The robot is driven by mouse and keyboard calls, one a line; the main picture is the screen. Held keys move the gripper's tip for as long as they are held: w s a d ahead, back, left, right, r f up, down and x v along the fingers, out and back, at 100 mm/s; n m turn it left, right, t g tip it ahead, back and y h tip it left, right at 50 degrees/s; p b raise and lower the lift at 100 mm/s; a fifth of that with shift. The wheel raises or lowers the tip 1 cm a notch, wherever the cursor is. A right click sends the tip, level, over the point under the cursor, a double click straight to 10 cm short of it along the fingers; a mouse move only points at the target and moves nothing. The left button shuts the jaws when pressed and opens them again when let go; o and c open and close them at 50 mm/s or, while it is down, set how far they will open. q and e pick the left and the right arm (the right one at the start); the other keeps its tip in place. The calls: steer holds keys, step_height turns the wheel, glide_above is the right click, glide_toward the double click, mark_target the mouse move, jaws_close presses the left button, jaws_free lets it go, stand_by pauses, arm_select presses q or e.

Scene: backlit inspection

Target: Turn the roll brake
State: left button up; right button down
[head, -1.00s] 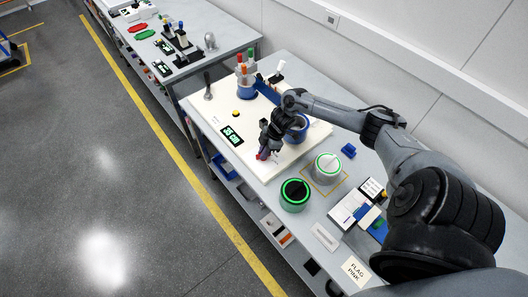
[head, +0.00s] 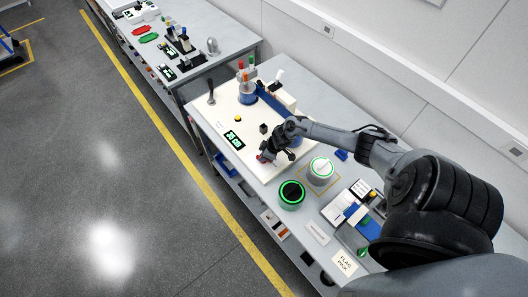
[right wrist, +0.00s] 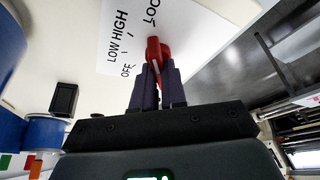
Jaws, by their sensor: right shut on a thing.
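The roll brake's red knob (right wrist: 157,50) shows in the right wrist view beside a white label with the printed marks OFF, LOW, HIGH and a partly cut-off word. My left gripper is not in view.
A small display (head: 234,140), a yellow button (head: 237,118) and a black block (head: 263,128) are on the panel. The floor aisle at left is clear.

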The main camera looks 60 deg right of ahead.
steer(key=shift+s+d+f+m+h+p, duration=0.1)
steer(key=shift+s+f+m+h+p, duration=0.15)
steer(key=shift+m+p, duration=0.35)
steer(key=c, duration=1.2)
jaws_free()
steer(key=shift+w, duration=0.15)
steer(key=shift+r, duration=0.1)
steer(key=shift+r, duration=0.1)
